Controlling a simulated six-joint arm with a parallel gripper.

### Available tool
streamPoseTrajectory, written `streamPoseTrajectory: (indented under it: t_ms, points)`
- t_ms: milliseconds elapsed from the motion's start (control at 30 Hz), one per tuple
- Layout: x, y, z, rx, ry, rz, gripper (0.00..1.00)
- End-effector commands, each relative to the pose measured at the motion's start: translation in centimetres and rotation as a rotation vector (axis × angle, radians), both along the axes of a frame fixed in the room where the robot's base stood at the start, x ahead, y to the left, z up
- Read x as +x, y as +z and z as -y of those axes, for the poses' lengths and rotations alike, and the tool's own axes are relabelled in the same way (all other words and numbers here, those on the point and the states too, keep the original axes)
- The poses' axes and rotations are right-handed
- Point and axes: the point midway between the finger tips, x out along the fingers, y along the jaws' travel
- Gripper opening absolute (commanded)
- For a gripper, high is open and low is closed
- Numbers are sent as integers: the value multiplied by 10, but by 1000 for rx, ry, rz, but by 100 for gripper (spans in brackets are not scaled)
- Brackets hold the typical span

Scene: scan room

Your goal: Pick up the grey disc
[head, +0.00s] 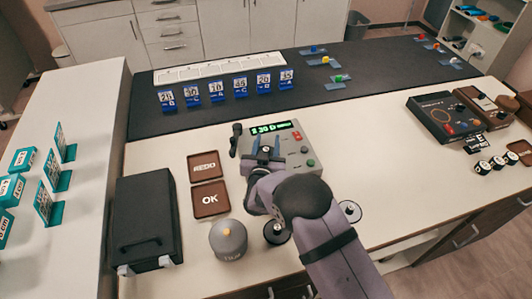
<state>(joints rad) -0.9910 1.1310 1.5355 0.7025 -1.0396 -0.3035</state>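I cannot single out one grey disc with certainty. A pale grey round piece with a dark centre (350,211) lies on the white bench right of my arm. A darker round piece with a grey middle (277,232) is left of my arm, partly hidden by it. My gripper (265,146) is above the front of the grey console (300,150), apart from these round pieces. Its fingers are small and partly covered by my wrist, so their opening is unclear.
A black case (147,225) stands at left, beside brown trays marked REDO (203,166) and OK (210,199). Blue numbered cards (240,86) stand on the dark mat (140,113). A dark control box (442,118) sits right. Bench between the console and box is clear.

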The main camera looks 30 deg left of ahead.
Motion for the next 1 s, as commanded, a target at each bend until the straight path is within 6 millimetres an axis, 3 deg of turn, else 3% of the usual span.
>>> streamPoseTrajectory:
  t_ms: [133,300,733,1000]
  points:
    - [0,0,0,0,0,0,38]
    - [0,0,0,0,0,0,0]
    - [0,3,0,1,0,1,0]
    - [0,19,0,2,0,1,0]
